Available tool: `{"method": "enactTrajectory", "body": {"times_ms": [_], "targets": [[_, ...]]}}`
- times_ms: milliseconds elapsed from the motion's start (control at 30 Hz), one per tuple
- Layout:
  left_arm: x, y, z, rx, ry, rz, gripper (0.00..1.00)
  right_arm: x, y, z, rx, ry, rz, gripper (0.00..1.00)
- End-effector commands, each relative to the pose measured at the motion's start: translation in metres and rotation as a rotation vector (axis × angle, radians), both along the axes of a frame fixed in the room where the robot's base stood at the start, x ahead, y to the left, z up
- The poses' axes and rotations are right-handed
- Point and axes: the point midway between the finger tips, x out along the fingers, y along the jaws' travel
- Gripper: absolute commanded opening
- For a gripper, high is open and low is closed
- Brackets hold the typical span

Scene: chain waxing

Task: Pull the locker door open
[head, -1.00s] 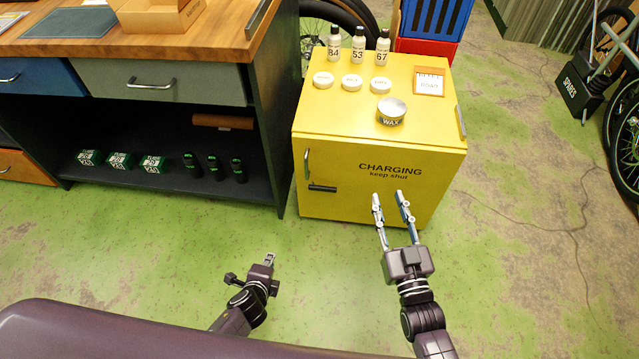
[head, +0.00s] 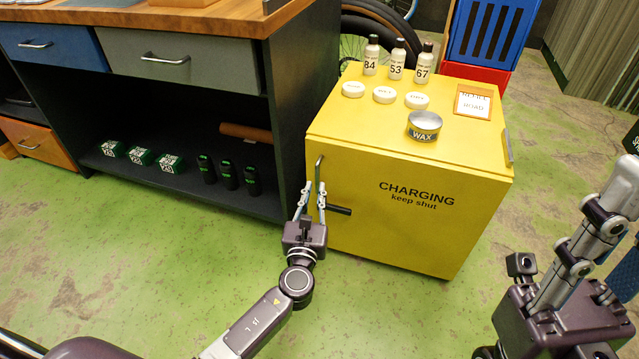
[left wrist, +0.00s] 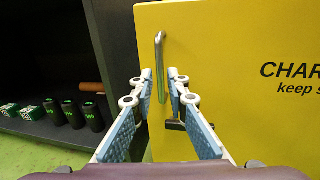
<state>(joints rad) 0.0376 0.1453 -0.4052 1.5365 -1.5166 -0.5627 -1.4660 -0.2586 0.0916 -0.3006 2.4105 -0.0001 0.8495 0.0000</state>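The yellow locker (head: 420,235), marked "CHARGING keep shut", stands with its front door shut. Its upright metal bar handle (head: 319,168) is near the door's left edge; it also shows in the left wrist view (left wrist: 160,60). A short dark bar (head: 338,209) sticks out lower on the door. My left gripper (head: 313,190) is open at the handle. In the left wrist view its fingers (left wrist: 162,80) stand either side of the handle's lower part, with gaps visible. My right gripper (head: 605,205) is at the right edge, large and seen side-on; its opening is unclear.
On the locker top stand several bottles and white tubs, a wax tin (head: 424,126) and a framed card (head: 473,103). The dark open-shelved workbench (head: 285,110) stands close to the locker's left. Green floor in front is clear.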

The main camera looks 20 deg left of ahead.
Motion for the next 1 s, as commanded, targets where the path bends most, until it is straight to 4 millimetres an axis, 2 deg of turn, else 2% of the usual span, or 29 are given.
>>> {"method": "enactTrajectory", "body": {"times_ms": [100,333,667,800,1000], "targets": [[0.021,0.003,-0.002,-0.001,-0.002,0.0,0.15,0.001,0.001,0.0,-0.001,-0.02,-0.002,0.32],[0.047,0.007,-0.002,-0.002,0.001,-0.001,0.15,0.002,0.002,0.005,-0.005,-0.046,-0.003,0.32],[0.052,0.008,-0.001,-0.003,0.002,-0.002,0.15,0.002,0.002,0.006,-0.005,-0.048,-0.003,0.32],[0.051,0.008,-0.001,-0.003,0.002,-0.002,0.0,0.002,0.002,0.006,-0.005,-0.048,-0.003,0.32],[0.051,0.008,-0.001,-0.003,0.002,-0.002,0.0,0.002,0.002,0.006,-0.005,-0.048,-0.003,0.32]]}}
